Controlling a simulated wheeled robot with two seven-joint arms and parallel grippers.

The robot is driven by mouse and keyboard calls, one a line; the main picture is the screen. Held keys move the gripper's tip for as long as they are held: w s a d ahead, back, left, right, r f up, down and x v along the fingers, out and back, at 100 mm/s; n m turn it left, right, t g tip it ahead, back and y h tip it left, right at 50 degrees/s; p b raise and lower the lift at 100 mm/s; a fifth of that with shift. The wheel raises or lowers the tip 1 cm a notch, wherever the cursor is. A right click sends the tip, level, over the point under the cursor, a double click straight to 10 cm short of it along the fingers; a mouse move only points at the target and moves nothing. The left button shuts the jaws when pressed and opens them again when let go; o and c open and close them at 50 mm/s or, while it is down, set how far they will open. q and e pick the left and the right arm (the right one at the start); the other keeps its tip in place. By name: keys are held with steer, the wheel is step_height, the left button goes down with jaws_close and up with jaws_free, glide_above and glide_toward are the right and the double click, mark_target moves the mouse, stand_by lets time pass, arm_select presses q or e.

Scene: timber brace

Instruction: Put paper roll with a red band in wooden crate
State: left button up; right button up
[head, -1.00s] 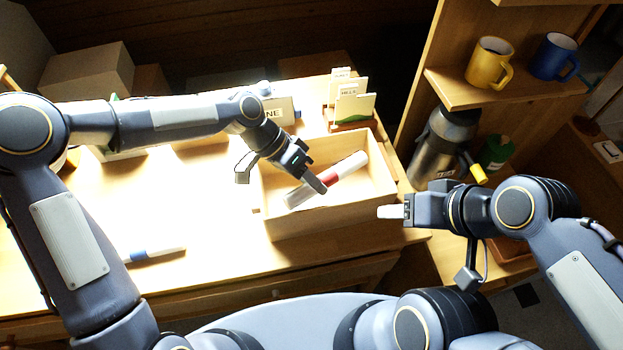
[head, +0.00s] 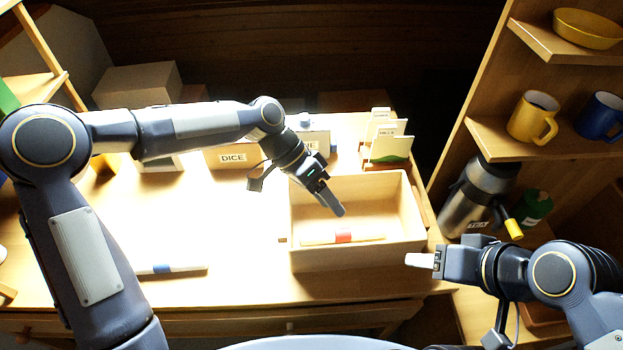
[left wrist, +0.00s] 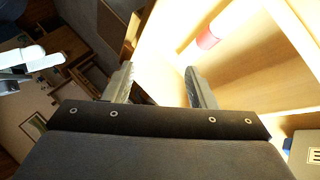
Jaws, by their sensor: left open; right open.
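The white paper roll with a red band (head: 343,237) lies inside the wooden crate (head: 415,243), along its near wall; that wall hides part of it. Its red band also shows in the left wrist view (left wrist: 208,38), beyond the fingers. My left gripper (head: 335,205) is open and empty, pointing down over the crate above the roll and apart from it. Its two spread fingers show in the left wrist view (left wrist: 160,86). My right gripper (head: 420,261) is at the crate's right, and nothing shows in it.
A similar roll with a blue band (head: 165,269) lies on the table at the left. A DICE box (head: 232,158) and a card holder (head: 388,148) stand behind. A flask (head: 470,200) stands right of the crate, below a shelf with mugs (head: 533,118).

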arm_select(q)
steer(key=v, duration=0.6)
steer(key=shift+a+r, duration=0.2)
steer(key=shift+r, duration=0.05)
steer(key=shift+w, duration=0.15)
steer(key=s+a+r+n+t+y, duration=0.1)
steer(key=s+a+n+t+y, duration=0.15)
steer(key=s+a+n, duration=0.4)
steer(key=s+a+r+n+t+y, duration=0.15)
steer(key=s+a+t, duration=0.25)
steer(key=a, duration=0.5)
steer(key=s+a+f+n+t, duration=0.2)
steer(key=s+a+n, duration=0.3)
steer(key=s, duration=0.3)
steer(key=shift+s+a+f+t+h, duration=0.25)
steer(key=shift+s+a+t+h, duration=0.1)
steer(key=shift+t, duration=0.3)
